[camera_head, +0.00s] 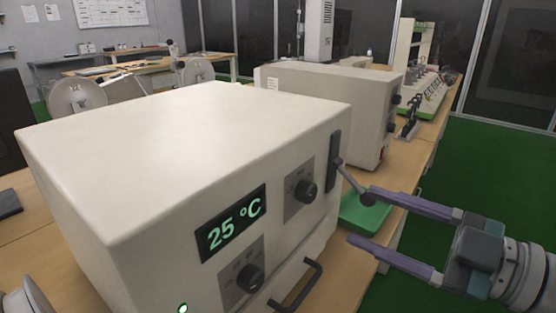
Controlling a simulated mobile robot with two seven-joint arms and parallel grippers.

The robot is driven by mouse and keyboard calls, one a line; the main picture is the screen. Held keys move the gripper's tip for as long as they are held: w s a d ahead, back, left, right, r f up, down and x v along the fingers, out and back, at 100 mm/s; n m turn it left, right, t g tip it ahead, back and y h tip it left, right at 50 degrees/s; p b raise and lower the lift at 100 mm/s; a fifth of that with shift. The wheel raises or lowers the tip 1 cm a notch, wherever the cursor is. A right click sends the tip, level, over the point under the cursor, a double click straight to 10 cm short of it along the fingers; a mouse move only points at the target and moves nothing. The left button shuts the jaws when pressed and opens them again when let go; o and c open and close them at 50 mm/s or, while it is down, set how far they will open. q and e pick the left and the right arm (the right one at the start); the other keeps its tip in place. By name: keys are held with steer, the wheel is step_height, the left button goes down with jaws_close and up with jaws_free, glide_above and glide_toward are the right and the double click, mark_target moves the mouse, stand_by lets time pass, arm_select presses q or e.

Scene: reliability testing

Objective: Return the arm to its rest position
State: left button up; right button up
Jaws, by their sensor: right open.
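My right gripper (360,217) comes in from the right, its two long purple fingers spread apart. It is open and nothing is held between the fingers. Its fingertips point left, close to the right side of a large white box-shaped oven (190,140) with a green "25 °C" display (232,222). The upper fingertip shows near the round end of a grey lever (349,177) on the oven; I cannot tell whether they touch. My left gripper is out of view.
The oven has two dark knobs and a black door handle (297,287). A green tray (362,216) lies on the wooden table behind the right fingers. A second beige machine (330,105) and lab equipment (425,85) stand farther back. Green floor is open at right.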

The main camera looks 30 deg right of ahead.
steer(key=shift+v, duration=0.85)
steer(key=s+a+r+m+g+h+p, duration=0.8)
steer(key=s+a+g+p, duration=0.25)
steer(key=g+p, duration=0.25)
step_height(320, 180, up, 38)
steer(key=m+y+p, duration=0.1)
steer(key=p, duration=3.6)
steer(key=shift+s+d+p, duration=0.2)
steer(key=shift+s+p, duration=0.2)
steer(key=shift+s, duration=0.05)
